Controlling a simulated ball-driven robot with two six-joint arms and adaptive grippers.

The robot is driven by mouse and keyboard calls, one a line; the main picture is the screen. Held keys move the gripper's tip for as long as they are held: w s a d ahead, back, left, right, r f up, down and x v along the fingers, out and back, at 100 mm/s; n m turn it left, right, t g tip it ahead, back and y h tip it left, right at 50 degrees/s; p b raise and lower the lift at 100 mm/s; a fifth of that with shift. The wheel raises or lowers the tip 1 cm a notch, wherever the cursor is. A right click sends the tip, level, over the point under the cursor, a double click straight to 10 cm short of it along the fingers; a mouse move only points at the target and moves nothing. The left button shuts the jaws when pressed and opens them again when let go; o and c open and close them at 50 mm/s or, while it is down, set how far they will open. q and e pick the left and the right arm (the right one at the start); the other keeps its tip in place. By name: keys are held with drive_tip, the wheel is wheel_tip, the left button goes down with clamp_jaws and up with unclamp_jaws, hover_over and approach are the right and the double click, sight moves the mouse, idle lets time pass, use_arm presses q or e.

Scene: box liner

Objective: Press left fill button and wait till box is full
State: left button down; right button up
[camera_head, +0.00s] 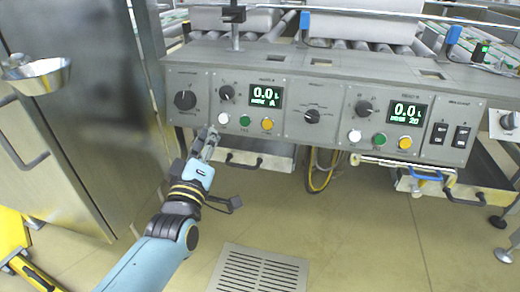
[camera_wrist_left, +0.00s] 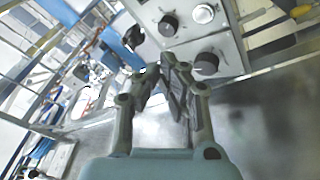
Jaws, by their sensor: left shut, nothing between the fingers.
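A grey control panel (camera_head: 312,96) crosses the head view. Its left section has a display (camera_head: 266,95) reading 0.0, with white (camera_head: 223,118), green (camera_head: 245,121) and yellow (camera_head: 267,125) buttons below; their labels are too small to read. My left gripper (camera_head: 213,132) is shut and empty, its tips just below and left of the white button. I cannot tell whether they touch the panel. In the left wrist view, the closed fingers (camera_wrist_left: 167,64) sit near a panel with black knobs (camera_wrist_left: 207,62) and a pale round button (camera_wrist_left: 203,13). My right gripper is not in view.
A second display (camera_head: 407,112) on the right also reads 0.0, with its own white, green and yellow buttons. Pale boxes (camera_head: 362,27) sit on rollers behind the panel. A steel cabinet (camera_head: 85,100) stands at left. Floor below the panel is mostly open, with a drain grate (camera_head: 258,270).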

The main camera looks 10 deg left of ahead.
use_arm(q)
drive_tip(key=w+d+b, duration=0.1)
drive_tip(key=b, duration=0.1)
drive_tip(key=w+d+t+b, duration=0.1)
drive_tip(key=w+b, duration=0.1)
drive_tip(key=shift+w+n, duration=0.15)
drive_tip(key=shift+n, duration=0.25)
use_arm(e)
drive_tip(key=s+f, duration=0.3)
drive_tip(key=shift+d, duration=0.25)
